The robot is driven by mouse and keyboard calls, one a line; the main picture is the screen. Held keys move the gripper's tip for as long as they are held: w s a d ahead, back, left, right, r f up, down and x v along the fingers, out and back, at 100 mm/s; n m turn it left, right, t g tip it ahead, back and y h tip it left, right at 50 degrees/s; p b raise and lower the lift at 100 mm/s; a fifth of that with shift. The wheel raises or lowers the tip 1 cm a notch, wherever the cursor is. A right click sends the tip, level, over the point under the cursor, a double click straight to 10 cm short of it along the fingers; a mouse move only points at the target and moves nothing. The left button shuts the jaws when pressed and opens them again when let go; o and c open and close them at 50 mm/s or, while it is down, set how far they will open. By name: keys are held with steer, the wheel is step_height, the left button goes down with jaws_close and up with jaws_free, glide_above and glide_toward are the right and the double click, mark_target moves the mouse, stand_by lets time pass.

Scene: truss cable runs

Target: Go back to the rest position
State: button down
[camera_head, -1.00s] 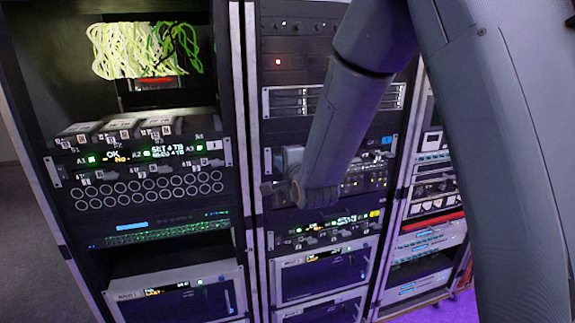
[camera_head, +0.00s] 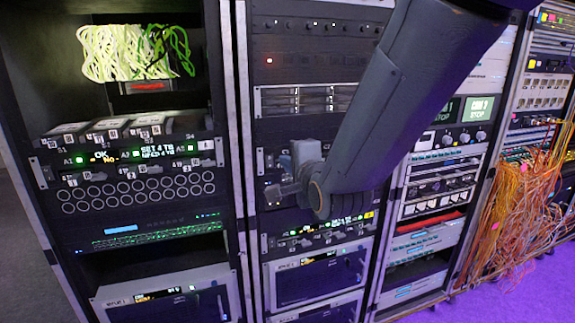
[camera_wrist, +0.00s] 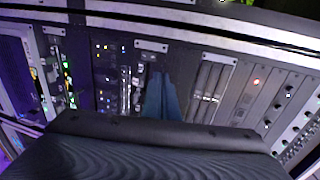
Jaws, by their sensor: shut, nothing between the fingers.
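My gripper (camera_head: 273,195) shows in the head view at the end of my dark arm, in front of the middle rack (camera_head: 243,130). It is shut and empty. It seems to be apart from the rack's panels, but the exact gap cannot be told. My forearm comes down from the upper right and hides part of the middle rack. In the wrist view, a large dark part of my own arm fills the bottom, and rack panels (camera_wrist: 210,85) lie sideways beyond it. Nothing is held.
The right rack (camera_head: 435,180) stands beside. Orange cables (camera_head: 515,210) hang at the far right. Purple floor (camera_head: 500,300) is open at lower right.

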steer(key=shift+s, duration=0.1)
stand_by(0.3)
steer(key=s+d+f+n+g+h, duration=0.2)
steer(key=s+d+f+n+g, duration=0.15)
steer(key=f, duration=0.25)
steer(key=s+d+f+n+g+h, duration=0.1)
steer(key=s+d+f+n+g, duration=0.15)
steer(key=d+f, duration=0.3)
steer(key=s+d+f+n+g, duration=0.3)
steer(key=s+f+n+g, duration=0.1)
steer(key=s, duration=0.3)
steer(key=s+d+f+n+g+h, duration=0.1)
steer(key=s+d+f+n+g, duration=0.2)
steer(key=s, duration=0.5)
steer(key=shift+s+d+f+n+g+b, duration=0.2)
steer(key=shift+d+f+n+g+b, duration=0.25)
steer(key=shift+d+f+n, duration=0.35)
steer(key=shift+a, duration=0.15)
